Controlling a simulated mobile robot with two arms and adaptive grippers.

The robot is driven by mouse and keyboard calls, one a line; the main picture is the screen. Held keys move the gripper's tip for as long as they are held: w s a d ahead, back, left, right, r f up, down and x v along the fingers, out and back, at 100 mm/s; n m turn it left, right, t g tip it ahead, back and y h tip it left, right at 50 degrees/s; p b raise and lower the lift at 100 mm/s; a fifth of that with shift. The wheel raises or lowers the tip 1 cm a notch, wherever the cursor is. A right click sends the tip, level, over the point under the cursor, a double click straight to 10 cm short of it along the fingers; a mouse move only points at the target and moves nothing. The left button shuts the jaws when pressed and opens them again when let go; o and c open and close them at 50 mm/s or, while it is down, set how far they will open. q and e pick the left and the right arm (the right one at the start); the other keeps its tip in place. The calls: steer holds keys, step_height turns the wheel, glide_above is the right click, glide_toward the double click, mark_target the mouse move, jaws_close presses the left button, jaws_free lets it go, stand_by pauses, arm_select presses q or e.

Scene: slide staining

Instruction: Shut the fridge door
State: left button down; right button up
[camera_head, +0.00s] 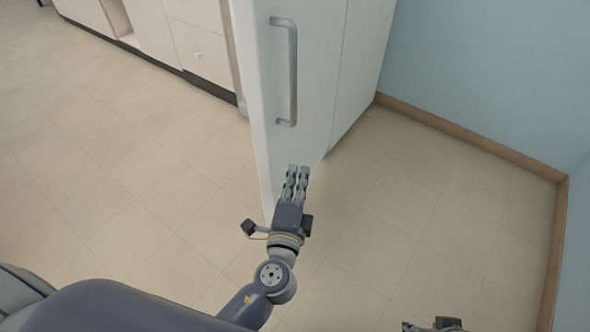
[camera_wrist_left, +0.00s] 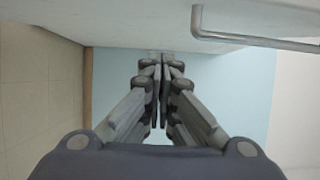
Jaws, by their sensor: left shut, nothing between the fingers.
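The white fridge door (camera_head: 318,70) stands open, its outer face turned to the right and its narrow free edge toward me. A grey bar handle (camera_head: 292,75) runs upright on that face. My left gripper (camera_head: 298,168) is shut and empty in front of the lower part of the door, below the handle. I cannot tell whether the fingers touch the door. In the left wrist view the fingers (camera_wrist_left: 162,62) are together, with the door face (camera_wrist_left: 110,25) along the top and the handle (camera_wrist_left: 235,39) at upper right. A small part of my right gripper (camera_head: 435,325) shows at the bottom edge.
White cabinets (camera_head: 200,45) with drawers stand at upper left. The fridge's side (camera_head: 362,65) lies beyond the door's seam. A blue wall (camera_head: 490,70) with a wooden skirting board (camera_head: 470,145) closes off the right. The tiled floor (camera_head: 400,225) is clear between door and wall.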

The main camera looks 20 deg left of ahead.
arm_select(q)
steer(key=w+a, duration=0.5)
steer(key=w, duration=0.4)
steer(key=shift+w+p, duration=0.25)
steer(key=shift+p, duration=0.2)
arm_select(e)
steer(key=shift+x, duration=1.7)
arm_select(q)
steer(key=shift+a, duration=0.1)
arm_select(e)
steer(key=shift+a, duration=0.1)
